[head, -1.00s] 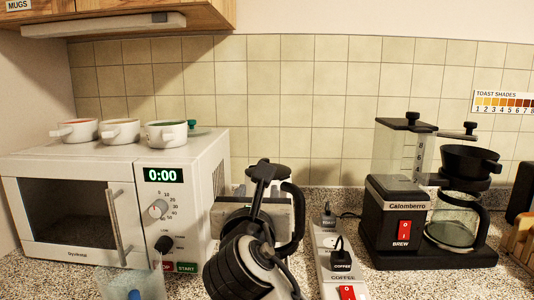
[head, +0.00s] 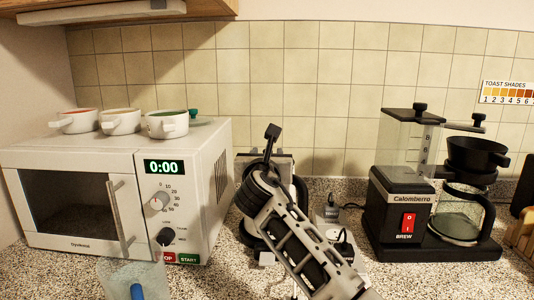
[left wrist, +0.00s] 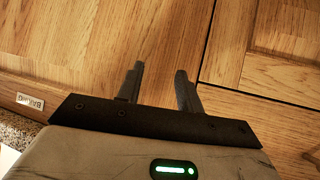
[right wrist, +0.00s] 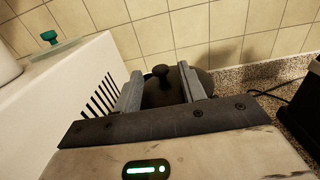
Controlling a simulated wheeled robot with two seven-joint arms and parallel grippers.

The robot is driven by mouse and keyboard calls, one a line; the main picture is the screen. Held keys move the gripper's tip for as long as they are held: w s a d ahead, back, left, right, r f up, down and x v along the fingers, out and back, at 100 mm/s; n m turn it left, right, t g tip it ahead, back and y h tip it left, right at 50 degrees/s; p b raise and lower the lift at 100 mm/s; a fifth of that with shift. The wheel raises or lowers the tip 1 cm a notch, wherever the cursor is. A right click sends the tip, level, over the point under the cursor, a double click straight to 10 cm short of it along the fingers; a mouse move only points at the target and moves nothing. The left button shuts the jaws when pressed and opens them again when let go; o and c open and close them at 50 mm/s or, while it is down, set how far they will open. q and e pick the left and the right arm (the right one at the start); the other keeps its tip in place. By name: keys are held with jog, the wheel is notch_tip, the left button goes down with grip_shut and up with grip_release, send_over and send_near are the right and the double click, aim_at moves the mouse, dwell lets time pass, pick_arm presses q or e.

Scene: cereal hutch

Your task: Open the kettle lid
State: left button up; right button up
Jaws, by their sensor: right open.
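The kettle is mostly hidden behind my right arm in the head view; its black handle (head: 303,200) shows to the right of the arm. In the right wrist view, the dark kettle lid (right wrist: 165,95) and its round knob (right wrist: 161,71) appear between the two fingers. My right gripper (right wrist: 159,86) is open, with its fingers apart on either side of the knob in the picture; no contact is visible. Its dark upper end (head: 272,133) stands above the kettle area in the head view. My left gripper (left wrist: 160,80) is open and empty, facing a wooden cabinet front.
A white microwave (head: 80,150) with several mugs on top stands left of the kettle. A coffee maker (head: 400,210) stands to the right, and a power strip (head: 333,232) lies between. A tiled wall (head: 330,100) is behind. The wooden cabinet (left wrist: 100,50) is close to my left gripper.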

jog(key=shift+w, duration=0.65)
jog(key=shift+c, duration=0.3)
